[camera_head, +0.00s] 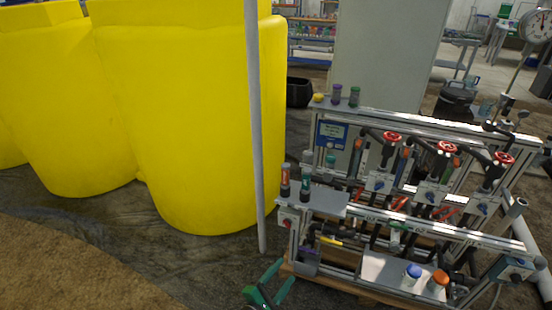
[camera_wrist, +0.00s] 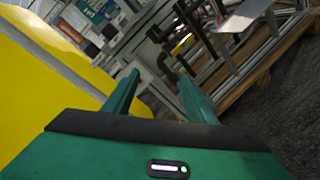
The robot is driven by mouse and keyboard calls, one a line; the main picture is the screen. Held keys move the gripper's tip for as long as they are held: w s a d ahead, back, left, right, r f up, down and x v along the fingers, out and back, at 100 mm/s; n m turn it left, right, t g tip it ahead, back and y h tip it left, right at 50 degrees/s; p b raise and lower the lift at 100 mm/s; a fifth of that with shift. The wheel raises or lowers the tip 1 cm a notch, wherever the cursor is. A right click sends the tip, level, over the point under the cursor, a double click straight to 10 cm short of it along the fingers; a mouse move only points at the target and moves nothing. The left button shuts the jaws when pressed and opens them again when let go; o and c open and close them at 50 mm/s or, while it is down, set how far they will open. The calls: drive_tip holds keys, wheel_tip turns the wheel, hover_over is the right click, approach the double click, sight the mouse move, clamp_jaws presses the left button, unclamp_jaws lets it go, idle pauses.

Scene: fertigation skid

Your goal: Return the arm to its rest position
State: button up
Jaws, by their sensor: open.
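My gripper (camera_head: 272,285) shows at the bottom edge of the head view, green, in front of the skid's lower left corner. Its two green fingers stand apart with nothing between them. In the wrist view my gripper (camera_wrist: 158,88) is also open and empty, tilted, with the skid frame beyond the fingertips. Most of my arm is out of the head view.
The fertigation skid (camera_head: 440,225), with red-handled valves (camera_head: 446,148) and several bottles, fills the right. Large yellow tanks (camera_head: 190,110) stand left. A grey vertical pole (camera_head: 256,130) rises close behind my gripper. Bare ground (camera_head: 60,270) lies at lower left.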

drive_tip(key=w+d+r+m+g+h, duration=0.2)
drive_tip(key=w+d+r+m+g, duration=0.3)
drive_tip(key=d+r+m+g, duration=0.55)
drive_tip(key=s+d+r+m+g+y, duration=0.2)
drive_tip(key=d+r+m+g+y, duration=0.15)
drive_tip(key=d+r, duration=0.65)
drive_tip(key=s+d+r+m+g+y, duration=0.2)
drive_tip(key=s+d+r+m, duration=0.15)
drive_tip(key=d+r, duration=0.6)
drive_tip(key=s+d+r+m+t+y, duration=0.1)
drive_tip(key=s+d+r+m+y, duration=0.2)
drive_tip(key=s, duration=0.7)
drive_tip(key=s+d+r+m+t+y, duration=0.1)
drive_tip(key=s+d+r+m+y, duration=0.2)
drive_tip(key=s+d+r+m, duration=0.2)
drive_tip(key=s+r, duration=0.3)
drive_tip(key=s, duration=0.2)
drive_tip(key=shift+s+d+r, duration=0.3)
drive_tip(key=shift+s+d, duration=0.1)
